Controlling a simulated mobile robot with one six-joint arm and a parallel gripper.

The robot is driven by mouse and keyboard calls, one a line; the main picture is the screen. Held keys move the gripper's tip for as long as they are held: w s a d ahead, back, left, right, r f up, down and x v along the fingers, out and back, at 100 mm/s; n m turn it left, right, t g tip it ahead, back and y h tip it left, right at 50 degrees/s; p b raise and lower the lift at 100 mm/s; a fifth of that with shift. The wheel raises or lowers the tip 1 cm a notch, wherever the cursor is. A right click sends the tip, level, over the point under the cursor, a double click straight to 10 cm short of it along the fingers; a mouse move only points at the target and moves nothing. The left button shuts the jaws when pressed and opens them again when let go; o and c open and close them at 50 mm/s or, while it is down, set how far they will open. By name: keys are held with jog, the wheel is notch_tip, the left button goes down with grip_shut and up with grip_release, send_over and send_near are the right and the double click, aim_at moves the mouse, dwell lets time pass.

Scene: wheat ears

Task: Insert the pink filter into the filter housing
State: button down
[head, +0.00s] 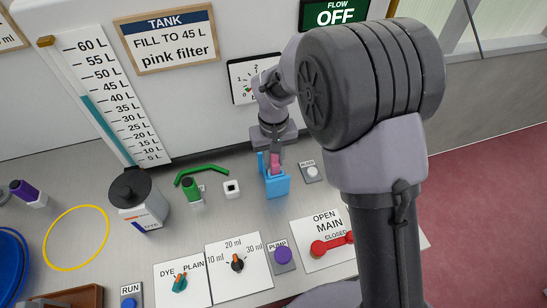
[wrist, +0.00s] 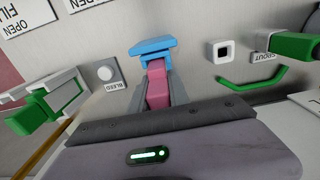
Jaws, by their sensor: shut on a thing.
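The pink filter (head: 274,166) is between the fingers of my gripper (head: 275,153), which is shut on it. In the wrist view the pink filter (wrist: 157,88) shows between the two grey fingers of my gripper (wrist: 158,78). The blue filter housing (head: 277,185) stands on the counter with a raised part at its left. In the head view the filter's lower end meets the housing's top; I cannot tell how deep it sits. In the wrist view the blue housing (wrist: 153,47) lies just beyond the filter.
A white square socket (head: 232,188) and a green spout (head: 192,189) are left of the housing. A bleed button (head: 312,172) is close on its right. The pump knob (head: 282,254) and red main valve handle (head: 332,245) are in front.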

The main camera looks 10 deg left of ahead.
jog(key=shift+f+b, duration=0.55)
jog(key=shift+f, duration=0.25)
jog(key=c, duration=1.2)
grip_release()
jog(key=shift+o, duration=0.2)
notch_tip(320, 180, up, 18)
jog(key=p, duration=0.5)
jog(key=s+d+r+m+t+y+b, duration=0.25)
jog(key=s+d+m+b, duration=0.25)
jog(key=s+d+b, duration=0.55)
jog(key=s+d+f+m+t+b, duration=0.3)
jog(key=s+d+f, duration=0.3)
jog(key=s, duration=0.3)
jog(key=shift+s+d+f+m, duration=0.2)
jog(key=shift+d+f+m, duration=0.1)
jog(key=shift+d+m, duration=0.5)
